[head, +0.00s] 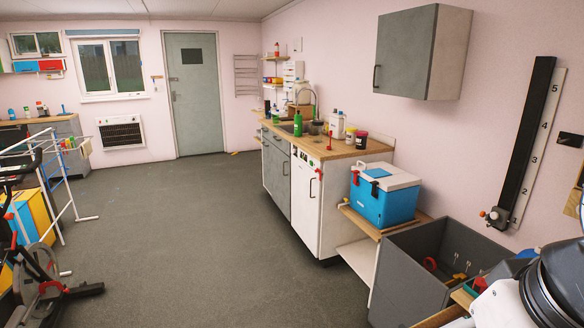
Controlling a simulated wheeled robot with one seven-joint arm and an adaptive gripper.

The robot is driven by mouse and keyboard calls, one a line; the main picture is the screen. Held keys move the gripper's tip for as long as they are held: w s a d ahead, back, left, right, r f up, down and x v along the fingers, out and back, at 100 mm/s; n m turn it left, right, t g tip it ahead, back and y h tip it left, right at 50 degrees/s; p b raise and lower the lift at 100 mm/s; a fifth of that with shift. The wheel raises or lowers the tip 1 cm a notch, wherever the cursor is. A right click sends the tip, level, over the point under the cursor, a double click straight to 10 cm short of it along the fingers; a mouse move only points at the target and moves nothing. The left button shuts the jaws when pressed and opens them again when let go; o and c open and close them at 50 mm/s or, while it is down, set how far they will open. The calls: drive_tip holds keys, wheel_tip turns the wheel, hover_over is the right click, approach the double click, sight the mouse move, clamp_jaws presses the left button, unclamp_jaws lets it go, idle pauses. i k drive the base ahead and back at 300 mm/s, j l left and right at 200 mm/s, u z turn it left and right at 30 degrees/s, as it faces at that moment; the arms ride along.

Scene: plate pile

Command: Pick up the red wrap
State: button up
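I cannot tell for certain which thing is the red wrap. Small red pieces show in several places: a red ring-like piece (430,264) inside the grey bin (400,290), a red piece (320,174) at the top of the white cabinet door, and a thin red upright item (330,139) on the counter. My arm's white and black links fill the lower right corner and hide part of the grey bin. My gripper is not in view.
A blue cooler with a white lid (385,200) stands on a wooden shelf beside the grey bin. The wooden counter (345,150) holds bottles and jars. A drying rack (62,190) and exercise bike (40,280) stand left. The middle floor (190,240) is clear.

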sight(479, 286)
drive_tip(key=z, duration=0.9)
drive_tip(key=i+u, duration=0.4)
drive_tip(key=i, duration=0.85)
